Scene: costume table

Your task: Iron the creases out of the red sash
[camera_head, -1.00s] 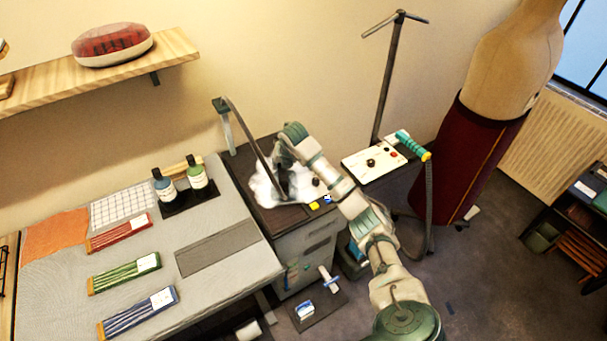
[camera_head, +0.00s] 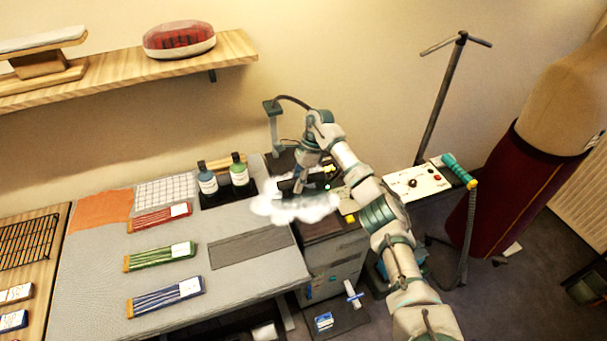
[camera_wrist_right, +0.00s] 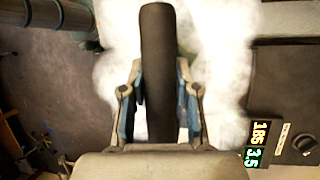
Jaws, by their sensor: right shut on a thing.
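The red sash (camera_head: 160,217) lies on the grey ironing board (camera_head: 120,295), with pale lines along it and a white tag at its right end. My right gripper (camera_head: 297,180) is shut on the dark handle of an iron (camera_wrist_right: 158,75). White steam (camera_head: 297,208) billows under and around the iron and hides its soleplate, so I cannot tell whether it touches anything. The gripper is between the board's right edge and the iron station (camera_head: 335,255), well to the right of the sash. My left gripper is not in view.
A green sash (camera_head: 160,256) and a blue sash (camera_head: 165,297) lie nearer on the board. Two bottles (camera_head: 208,184) stand behind, beside a white grid (camera_head: 167,190) and orange cloth (camera_head: 100,210). A dark strip (camera_head: 250,246) lies at the board's right. A control panel (camera_head: 416,183) stands right.

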